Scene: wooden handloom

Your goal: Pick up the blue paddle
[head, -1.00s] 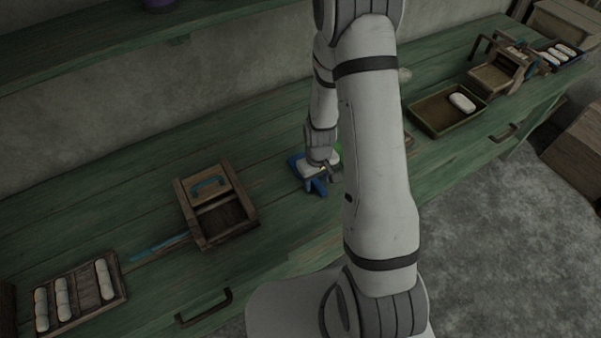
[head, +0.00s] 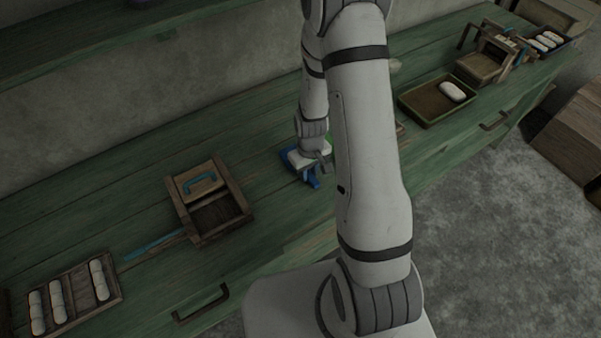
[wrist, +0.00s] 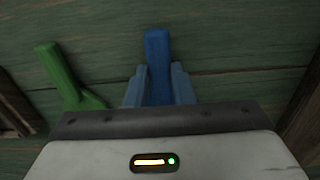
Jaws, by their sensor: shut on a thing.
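The blue paddle (wrist: 158,62) shows in the wrist view with its handle pointing up between my two jaws. My gripper (wrist: 158,85) is shut on it, one jaw on each side of the handle. In the head view the blue paddle (head: 313,181) is partly covered by my gripper (head: 315,167), low over the green bench. I cannot tell whether the paddle still touches the bench. A green paddle (wrist: 62,75) lies to the left in the wrist view, apart from my jaws.
A wooden box frame with a blue handle (head: 203,185) stands left of my gripper. A tray of white rolls (head: 122,297) is at the lower left. A green-rimmed tray (head: 430,122) with one white piece and a wooden device (head: 518,50) are to the right.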

